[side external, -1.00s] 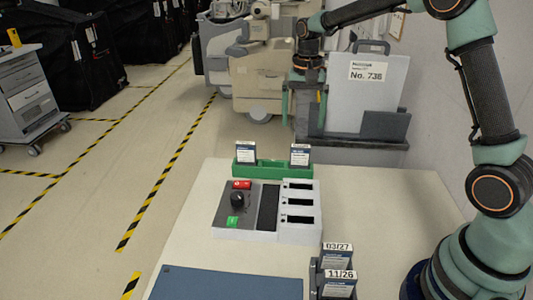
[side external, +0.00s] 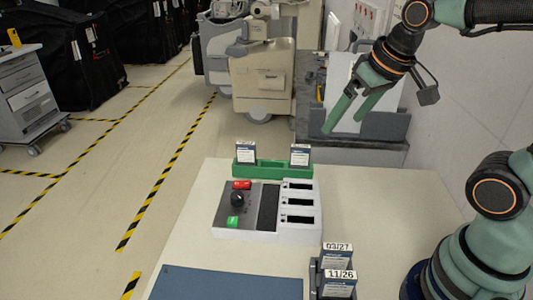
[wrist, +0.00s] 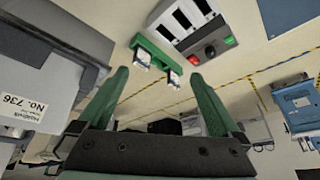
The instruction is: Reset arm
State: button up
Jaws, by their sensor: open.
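My gripper (side external: 350,112) has green fingers and hangs in the air at the upper right of the side external view, beyond the table's far edge and in front of a grey panel. In the wrist view my gripper (wrist: 160,95) is open, with its two green fingers spread apart and nothing between them. My arm is raised and bent back at the right.
The table (side external: 390,215) holds a control box (side external: 250,222) with three slots, a green rack (side external: 270,170) with two cards, a dark holder (side external: 315,275) with two dated cards, and a blue mat (side external: 225,285). The table's right part is clear. A "No. 736" panel (wrist: 45,85) is close by.

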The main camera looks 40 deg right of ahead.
jog(key=shift+s+a+f+n+t, duration=0.15)
jog(key=shift+s+f+n, duration=0.1)
jog(key=shift+s, duration=0.2)
jog(key=shift+s+a+f+n+t, duration=0.15)
jog(key=shift+s+n, duration=0.1)
jog(key=shift+s, duration=0.2)
jog(key=shift+d, duration=0.1)
dwell(0.7)
